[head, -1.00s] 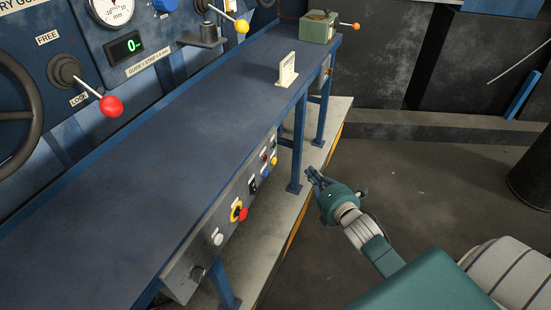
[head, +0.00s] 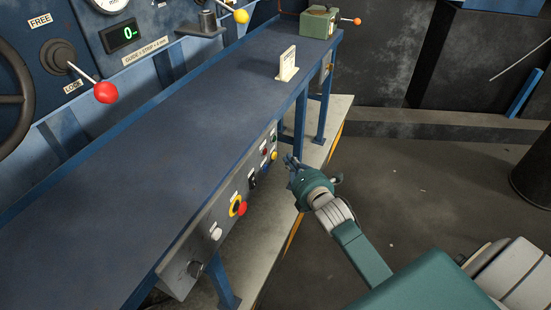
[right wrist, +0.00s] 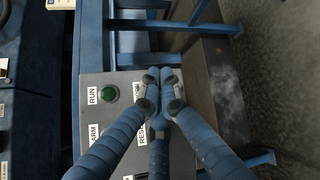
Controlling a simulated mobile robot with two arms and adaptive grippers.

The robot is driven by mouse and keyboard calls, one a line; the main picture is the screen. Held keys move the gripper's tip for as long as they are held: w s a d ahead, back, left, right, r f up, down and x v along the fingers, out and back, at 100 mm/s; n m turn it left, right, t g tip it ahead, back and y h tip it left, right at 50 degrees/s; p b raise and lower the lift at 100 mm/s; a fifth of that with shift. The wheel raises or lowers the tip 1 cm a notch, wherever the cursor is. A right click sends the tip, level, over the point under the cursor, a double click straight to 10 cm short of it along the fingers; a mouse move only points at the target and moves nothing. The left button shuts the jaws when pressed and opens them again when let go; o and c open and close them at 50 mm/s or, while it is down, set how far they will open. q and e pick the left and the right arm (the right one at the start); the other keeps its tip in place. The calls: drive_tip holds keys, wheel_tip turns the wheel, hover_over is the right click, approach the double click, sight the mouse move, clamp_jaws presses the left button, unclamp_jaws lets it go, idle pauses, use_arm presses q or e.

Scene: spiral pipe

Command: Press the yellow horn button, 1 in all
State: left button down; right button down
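The yellow horn button (head: 274,156) is a small round knob at the far end of the control panel on the bench's front edge. My right gripper (head: 290,161) is just right of it in the head view, with a small gap in the picture. The right wrist view shows the blue fingers drawn together, fingertips (right wrist: 160,92) touching or nearly so, with nothing held. They are over the panel's end, beside the green RUN button (right wrist: 109,93). There the fingers hide the horn button and part of its label. My left gripper is not in view.
The panel also carries a red emergency knob on yellow (head: 241,208), a white button (head: 216,233) and a black switch (head: 252,181). The blue bench (head: 150,190) stands left of my arm. Floor (head: 430,200) to the right is open.

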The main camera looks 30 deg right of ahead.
drive_tip(key=shift+w+a, duration=0.35)
drive_tip(key=shift+w, duration=0.15)
idle(0.8)
idle(0.4)
drive_tip(key=shift+w+a, duration=0.25)
drive_tip(key=shift+w, duration=0.1)
drive_tip(key=shift+w+a, duration=0.2)
drive_tip(key=shift+w, duration=0.05)
idle(0.6)
drive_tip(key=shift+r, duration=0.1)
drive_tip(key=shift+s+d+p, duration=0.45)
drive_tip(key=shift+s+p, duration=0.05)
drive_tip(key=shift+s, duration=0.15)
drive_tip(key=shift+d, duration=0.1)
